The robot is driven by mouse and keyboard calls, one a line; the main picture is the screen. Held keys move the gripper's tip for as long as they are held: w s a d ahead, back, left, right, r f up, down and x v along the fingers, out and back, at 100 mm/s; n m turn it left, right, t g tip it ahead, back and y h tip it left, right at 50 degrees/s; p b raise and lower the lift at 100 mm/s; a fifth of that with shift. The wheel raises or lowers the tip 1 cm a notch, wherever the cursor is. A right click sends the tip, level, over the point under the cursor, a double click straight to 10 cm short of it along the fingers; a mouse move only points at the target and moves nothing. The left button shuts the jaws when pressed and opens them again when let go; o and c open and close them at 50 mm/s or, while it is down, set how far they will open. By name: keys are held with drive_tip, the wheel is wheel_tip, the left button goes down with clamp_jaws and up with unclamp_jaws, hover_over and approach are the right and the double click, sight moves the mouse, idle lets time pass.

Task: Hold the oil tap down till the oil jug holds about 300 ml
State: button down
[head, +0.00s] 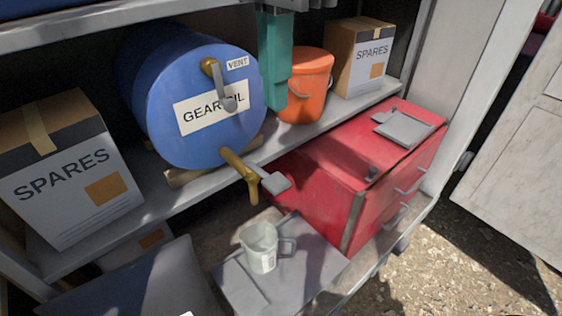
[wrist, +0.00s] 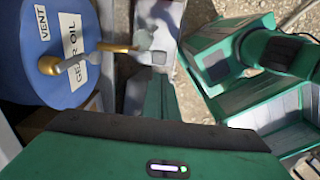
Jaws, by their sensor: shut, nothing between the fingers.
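A blue drum (head: 160,85) labelled GEAR OIL lies on its side on the shelf. The brass oil tap (head: 240,172) sticks out low at its front, with a grey paddle lever (head: 275,183); it also shows in the wrist view (wrist: 118,48). The oil jug (head: 258,245), grey and clear-sided with a handle, stands upright below the spout. I see no oil stream, and cannot tell any level in the jug. My gripper (head: 273,103) is shut and empty, pointing down above and apart from the tap lever.
A vent fitting (head: 215,80) with a grey lever sits high on the drum face. An orange bucket (head: 303,85) and a SPARES box (head: 358,58) stand right of the drum. Another SPARES box (head: 65,175) is left. A red cabinet (head: 350,180) stands close right of the jug.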

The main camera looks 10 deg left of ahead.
sight(276, 181)
idle(0.3)
wheel_tip(276, 181, down, 14)
drive_tip(key=shift+f, duration=0.1)
idle(0.6)
